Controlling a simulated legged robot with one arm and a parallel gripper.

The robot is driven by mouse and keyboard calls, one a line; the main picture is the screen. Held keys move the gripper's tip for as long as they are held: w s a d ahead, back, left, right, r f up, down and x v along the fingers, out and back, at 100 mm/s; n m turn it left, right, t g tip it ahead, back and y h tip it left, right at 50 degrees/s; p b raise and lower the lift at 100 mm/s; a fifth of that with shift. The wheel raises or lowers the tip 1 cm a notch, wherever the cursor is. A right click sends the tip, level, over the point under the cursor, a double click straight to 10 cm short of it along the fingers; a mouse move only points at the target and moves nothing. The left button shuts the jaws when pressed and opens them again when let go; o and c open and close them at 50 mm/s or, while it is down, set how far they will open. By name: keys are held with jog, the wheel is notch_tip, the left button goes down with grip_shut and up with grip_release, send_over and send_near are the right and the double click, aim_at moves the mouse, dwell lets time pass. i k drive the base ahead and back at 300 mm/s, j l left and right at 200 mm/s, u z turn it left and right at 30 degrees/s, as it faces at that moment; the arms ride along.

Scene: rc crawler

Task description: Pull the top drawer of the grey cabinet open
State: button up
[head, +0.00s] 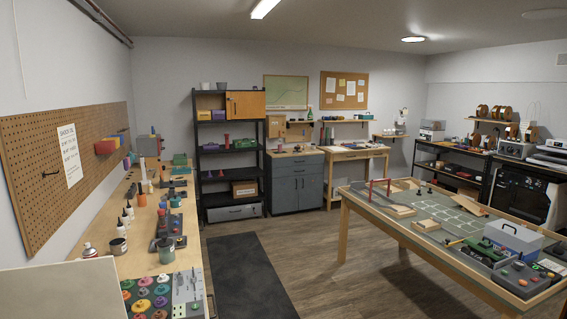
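The grey cabinet (296,193) stands against the back wall, right of the black shelf unit. It has a wooden top with small items on it. Its top drawer (297,171) is a wide blue-grey front just under the wooden top and looks shut. The drawer's handle is too small to make out clearly. My gripper is not in view, and the cabinet is well across the room from me.
A long workbench (140,225) runs along the left wall. A large table (345,197) with wooden parts and boxes fills the right. A dark mat (237,275) lies on the floor between them, and open floor leads to the cabinet. A black shelf unit (198,160) adjoins it.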

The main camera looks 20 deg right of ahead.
aim_at(294, 158)
jog(key=z, duration=0.65)
jog(key=i, duration=2.35)
jog(key=i+l, duration=0.1)
jog(key=i, duration=2.2)
jog(key=i+l+z, duration=0.1)
jog(key=i, duration=2.25)
jog(key=i+j, duration=0.15)
jog(key=i, duration=2.2)
